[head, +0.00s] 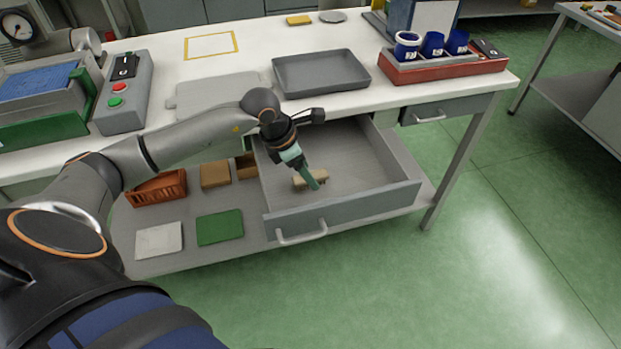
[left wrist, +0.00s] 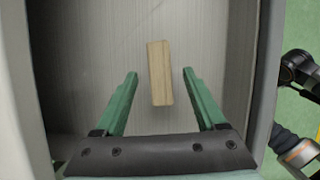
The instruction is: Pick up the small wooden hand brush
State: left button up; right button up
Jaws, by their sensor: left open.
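The small wooden hand brush (head: 299,182) lies in the open drawer (head: 346,209) as a plain tan block. In the left wrist view the brush (left wrist: 160,72) lies on the drawer floor, its long side nearly in line with the fingers. My left gripper (head: 313,183) reaches down into the drawer over the brush, and its green fingers hide part of it in the head view. In the left wrist view the left gripper is open, with one finger on each side of the brush and a gap on both sides. My right gripper is not in view.
The drawer's walls stand around the left gripper. Above the drawer, the bench top (head: 375,99) holds a grey tray (head: 321,82) and a red rack (head: 447,68) with blue cups. A lower shelf (head: 187,254) holds an orange crate (head: 158,188).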

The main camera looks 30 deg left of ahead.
pick_arm(q)
jog(key=shift+w+d+f, duration=0.1)
jog(key=shift+w+f, duration=0.1)
jog(key=shift+f, duration=0.35)
grip_shut()
